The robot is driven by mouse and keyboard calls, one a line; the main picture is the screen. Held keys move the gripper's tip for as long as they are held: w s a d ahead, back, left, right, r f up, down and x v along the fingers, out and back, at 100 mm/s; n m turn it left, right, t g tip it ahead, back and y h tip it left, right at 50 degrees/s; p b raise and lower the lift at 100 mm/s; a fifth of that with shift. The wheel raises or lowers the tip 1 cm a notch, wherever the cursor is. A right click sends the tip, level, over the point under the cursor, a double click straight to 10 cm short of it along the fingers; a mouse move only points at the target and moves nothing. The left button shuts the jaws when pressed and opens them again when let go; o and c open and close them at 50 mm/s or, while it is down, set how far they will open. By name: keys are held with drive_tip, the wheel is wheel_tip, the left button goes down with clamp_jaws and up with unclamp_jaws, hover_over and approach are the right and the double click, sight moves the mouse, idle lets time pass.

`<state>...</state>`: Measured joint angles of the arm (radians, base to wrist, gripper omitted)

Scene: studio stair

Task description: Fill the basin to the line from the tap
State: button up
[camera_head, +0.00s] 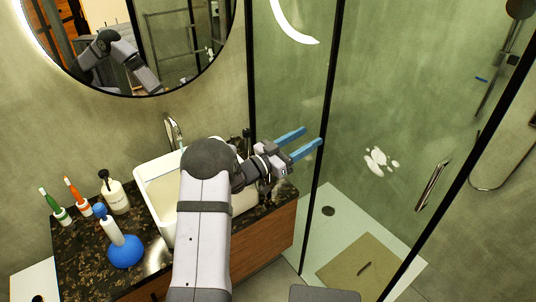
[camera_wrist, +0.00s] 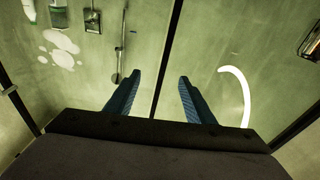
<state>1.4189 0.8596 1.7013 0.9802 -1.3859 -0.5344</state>
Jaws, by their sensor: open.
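The white rectangular basin (camera_head: 156,176) sits on a dark speckled counter (camera_head: 75,262). My arm crosses in front of it and hides most of its inside, so the water level and the line cannot be seen. The chrome tap (camera_head: 172,130) rises behind the basin, and its lower part is partly hidden. My gripper (camera_head: 306,141) is to the right of the basin, raised near the glass shower screen, with its blue fingers apart and nothing between them. In the wrist view the open fingers (camera_wrist: 158,92) point towards the shower, and neither basin nor tap shows.
A black-framed glass screen (camera_head: 290,85) stands close to my gripper. A round mirror (camera_head: 150,45) hangs above.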

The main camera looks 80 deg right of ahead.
drive_tip(key=w+a+f+n+t+h+b, duration=0.2)
drive_tip(key=w+f+n+t+h, duration=0.3)
drive_tip(key=w+f+n+t, duration=0.8)
drive_tip(key=shift+s+d+r+m+t+p, duration=0.2)
drive_tip(key=shift+d+r+m+t, duration=0.35)
drive_tip(key=shift+d, duration=0.6)
drive_tip(key=shift+s+d+r+m+t+p, duration=0.25)
drive_tip(key=shift+d+r+m, duration=0.4)
drive_tip(key=shift+d, duration=0.55)
drive_tip(key=shift+s+d+r+m+t+p, duration=0.15)
drive_tip(key=shift+d+r+m+t, duration=0.45)
drive_tip(key=shift+d, duration=0.55)
drive_tip(key=shift+r, duration=0.1)
drive_tip(key=c, duration=1.1)
drive_tip(key=shift+o, duration=0.2)
